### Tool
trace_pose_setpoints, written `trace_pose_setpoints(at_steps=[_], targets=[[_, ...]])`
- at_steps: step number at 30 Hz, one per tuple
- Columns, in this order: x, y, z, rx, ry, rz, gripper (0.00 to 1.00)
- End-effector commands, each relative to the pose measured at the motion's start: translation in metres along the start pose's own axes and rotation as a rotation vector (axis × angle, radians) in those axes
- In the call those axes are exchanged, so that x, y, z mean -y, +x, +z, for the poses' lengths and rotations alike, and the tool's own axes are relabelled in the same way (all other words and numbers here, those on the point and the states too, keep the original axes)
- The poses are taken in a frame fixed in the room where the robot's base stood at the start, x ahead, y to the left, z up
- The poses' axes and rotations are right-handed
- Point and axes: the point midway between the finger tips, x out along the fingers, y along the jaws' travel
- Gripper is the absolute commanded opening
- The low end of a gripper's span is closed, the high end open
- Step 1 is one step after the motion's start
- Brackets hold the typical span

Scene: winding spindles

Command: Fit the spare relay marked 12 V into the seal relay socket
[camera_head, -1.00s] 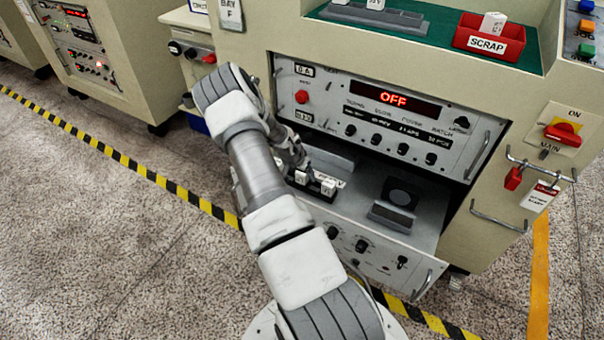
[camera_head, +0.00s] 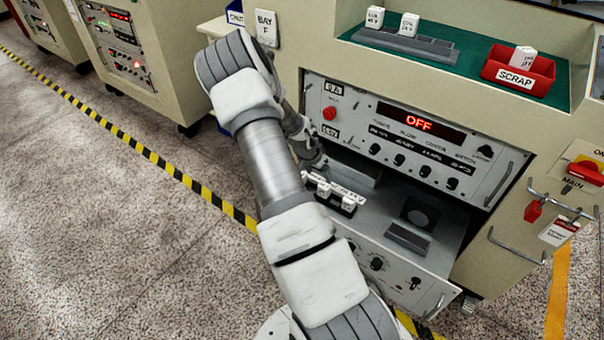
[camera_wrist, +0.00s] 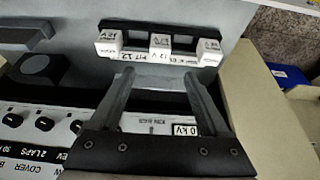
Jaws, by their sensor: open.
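A black socket strip (camera_head: 333,196) in the pulled-out drawer holds white relay blocks. In the wrist view the strip (camera_wrist: 135,38) carries three of them: a left (camera_wrist: 107,43), a middle (camera_wrist: 160,44) and a right one (camera_wrist: 208,52).
A red SCRAP bin (camera_head: 497,72) on the green bench mat holds one white relay (camera_head: 522,58). The cabinet panel (camera_head: 400,140) reads OFF and overhangs the drawer. A dark block (camera_head: 420,213) and a grey plate (camera_head: 407,240) occupy the drawer's right.

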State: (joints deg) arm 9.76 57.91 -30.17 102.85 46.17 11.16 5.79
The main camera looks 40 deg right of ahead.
Motion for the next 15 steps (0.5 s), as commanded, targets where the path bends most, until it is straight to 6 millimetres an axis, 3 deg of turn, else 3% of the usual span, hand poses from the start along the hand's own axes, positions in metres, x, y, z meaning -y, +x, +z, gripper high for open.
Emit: trace_pose_setpoints(at_steps=[4, 7, 11, 15], targets=[[0.004, -0.007, 0.001, 0.007, -0.004, -0.011, 0.79], [0.017, -0.028, 0.005, 0.027, -0.021, -0.047, 0.79], [0.041, -0.076, 0.016, 0.074, -0.069, -0.123, 0.79], [0.061, -0.136, 0.034, 0.124, -0.144, -0.212, 0.79]])
